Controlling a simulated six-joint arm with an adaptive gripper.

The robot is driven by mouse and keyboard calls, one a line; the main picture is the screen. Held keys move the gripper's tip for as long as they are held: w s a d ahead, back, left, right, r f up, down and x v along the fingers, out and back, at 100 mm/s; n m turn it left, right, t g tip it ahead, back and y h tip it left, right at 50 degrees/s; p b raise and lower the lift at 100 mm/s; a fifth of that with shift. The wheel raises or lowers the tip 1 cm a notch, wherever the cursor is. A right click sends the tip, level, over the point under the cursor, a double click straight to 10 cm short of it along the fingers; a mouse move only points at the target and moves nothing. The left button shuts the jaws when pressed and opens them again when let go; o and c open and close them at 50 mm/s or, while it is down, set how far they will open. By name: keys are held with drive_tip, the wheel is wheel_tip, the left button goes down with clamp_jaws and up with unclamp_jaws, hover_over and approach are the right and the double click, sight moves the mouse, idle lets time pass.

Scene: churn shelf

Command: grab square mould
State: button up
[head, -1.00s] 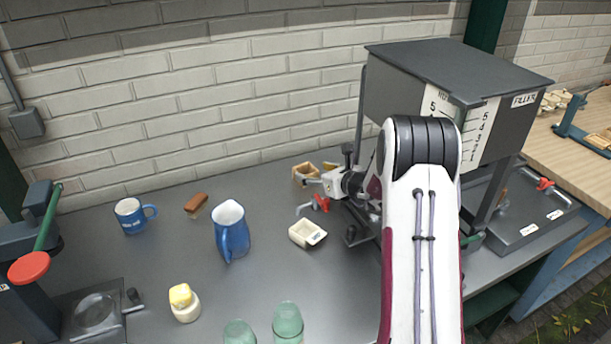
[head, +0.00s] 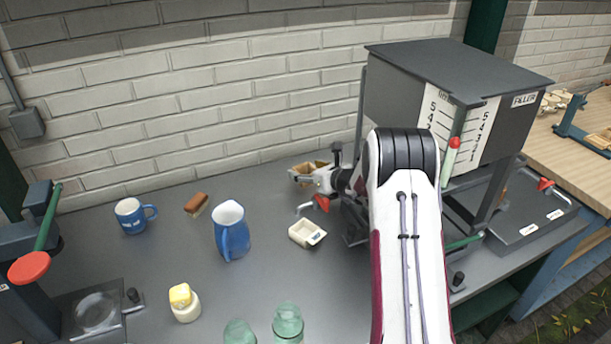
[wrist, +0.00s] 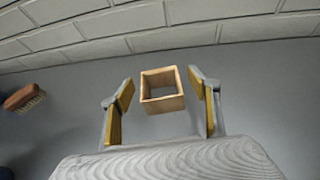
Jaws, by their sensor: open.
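The square mould (wrist: 162,104) is a small open wooden frame on the grey bench near the brick wall. In the wrist view it lies ahead of and between the fingers of my gripper (wrist: 161,100), with a gap on both sides. My gripper is open and empty, its yellow finger pads facing each other. In the head view the mould (head: 300,168) is partly hidden behind my gripper (head: 306,177).
A cream rectangular dish (head: 307,234) and a blue jug (head: 231,231) stand in front and to the left. A brown brush (head: 196,204) and blue mug (head: 131,215) are farther left. The filler machine (head: 455,95) stands right. The brick wall is close behind the mould.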

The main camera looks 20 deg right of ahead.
drive_tip(key=shift+w+f, duration=0.15)
idle(0.4)
drive_tip(key=c, duration=1.2)
drive_tip(key=shift+o, duration=0.2)
drive_tip(key=shift+r, duration=1.4)
drive_tip(key=s+a, duration=0.1)
drive_tip(key=a, duration=0.5)
drive_tip(key=s+a, duration=0.2)
drive_tip(key=a, duration=0.3)
drive_tip(key=s+a, duration=0.1)
drive_tip(key=a, duration=0.5)
drive_tip(key=shift+s+a+r, duration=0.15)
drive_tip(key=shift+a+r, duration=0.15)
drive_tip(key=shift+r, duration=0.1)
